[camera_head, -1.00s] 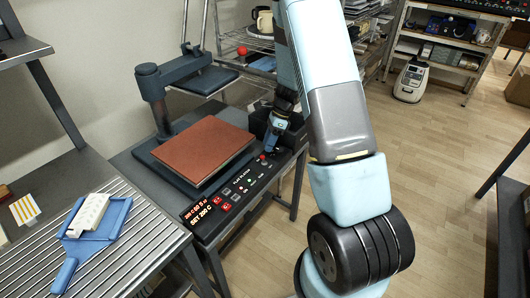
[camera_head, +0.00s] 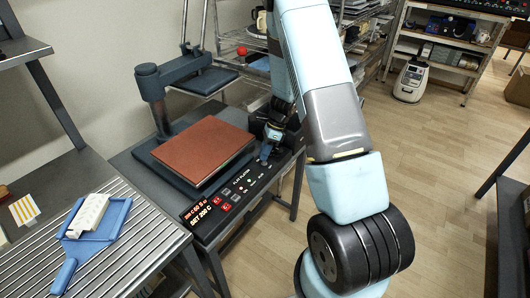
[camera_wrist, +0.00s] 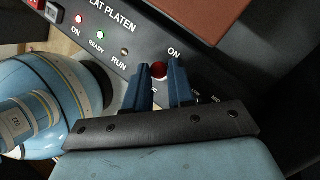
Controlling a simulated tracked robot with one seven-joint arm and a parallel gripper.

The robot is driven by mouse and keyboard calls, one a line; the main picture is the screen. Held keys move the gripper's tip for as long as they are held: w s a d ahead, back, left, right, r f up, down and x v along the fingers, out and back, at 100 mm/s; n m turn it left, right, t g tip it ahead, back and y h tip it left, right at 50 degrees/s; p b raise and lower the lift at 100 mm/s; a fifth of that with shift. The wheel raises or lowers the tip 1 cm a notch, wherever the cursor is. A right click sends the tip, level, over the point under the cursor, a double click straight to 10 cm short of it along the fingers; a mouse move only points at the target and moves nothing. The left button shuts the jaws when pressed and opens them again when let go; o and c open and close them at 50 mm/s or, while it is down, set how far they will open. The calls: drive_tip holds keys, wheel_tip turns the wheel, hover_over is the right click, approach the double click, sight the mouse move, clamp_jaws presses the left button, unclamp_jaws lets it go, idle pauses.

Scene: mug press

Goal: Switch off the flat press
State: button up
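The flat press has a brown-red platen (camera_head: 203,147) on a dark base, with a black control panel (camera_head: 232,193) along its front. In the wrist view the panel reads "LAT PLATEN", with a lit red ON lamp (camera_wrist: 79,19), a lit green READY lamp (camera_wrist: 101,35) and an unlit RUN lamp (camera_wrist: 125,51). My gripper (camera_head: 265,161) is at the right end of the panel. In the wrist view its two blue fingers (camera_wrist: 161,80) are apart, one either side of the knob; contact is unclear.
The press's post and swung-aside upper arm (camera_head: 150,80) stand behind the platen. A blue tray (camera_head: 95,235) with a white block lies on the slatted table at left. Wire shelves (camera_head: 245,45) stand behind.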

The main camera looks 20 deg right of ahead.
clamp_jaws()
drive_tip(key=shift+d+r, duration=0.1)
drive_tip(key=shift+d, duration=0.05)
drive_tip(key=shift+s+d+t+y, duration=0.2)
drive_tip(key=shift+t+y, duration=0.15)
drive_tip(key=shift+t, duration=0.2)
drive_tip(key=shift+s+d+t+y, duration=0.2)
drive_tip(key=shift+t+y, duration=0.15)
drive_tip(key=shift+t, duration=0.2)
drive_tip(key=shift+s+d+f+n+t+y, duration=0.2)
drive_tip(key=shift+s+d+n+t+y, duration=0.15)
drive_tip(key=shift+t+y, duration=0.35)
drive_tip(key=shift+s+d+f+n+t+y, duration=0.2)
drive_tip(key=shift+s+n+t+y, duration=0.35)
drive_tip(key=shift+t, duration=0.25)
drive_tip(key=shift+w, duration=0.1)
drive_tip(key=o, duration=0.5)
unclamp_jaws()
drive_tip(key=shift+a, duration=0.1)
